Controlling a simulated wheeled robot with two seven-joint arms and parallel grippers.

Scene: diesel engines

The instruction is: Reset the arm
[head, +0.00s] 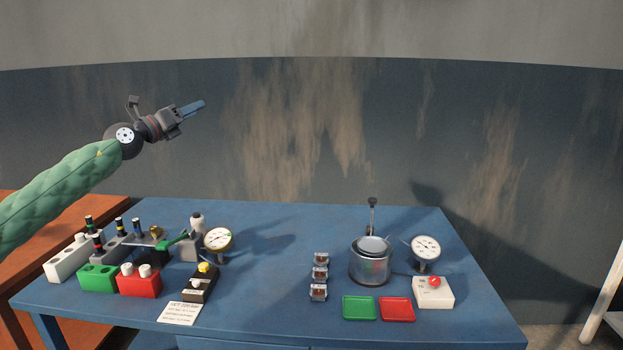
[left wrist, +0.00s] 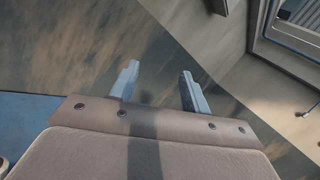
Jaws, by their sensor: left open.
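My left gripper (head: 193,109) is raised in the air at the upper left of the head view, above the blue table and pointing right. Its green-sleeved arm comes in from the left edge. In the left wrist view the two fingers (left wrist: 160,85) stand apart with nothing between them. My right gripper shows in neither view.
The blue table (head: 275,260) holds white, green (head: 98,279) and red blocks (head: 140,283), two gauges, a metal pot (head: 370,265), green (head: 359,308) and red trays (head: 397,309), and a red-button box (head: 433,292). Its middle is clear. An orange table (head: 40,205) stands at left.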

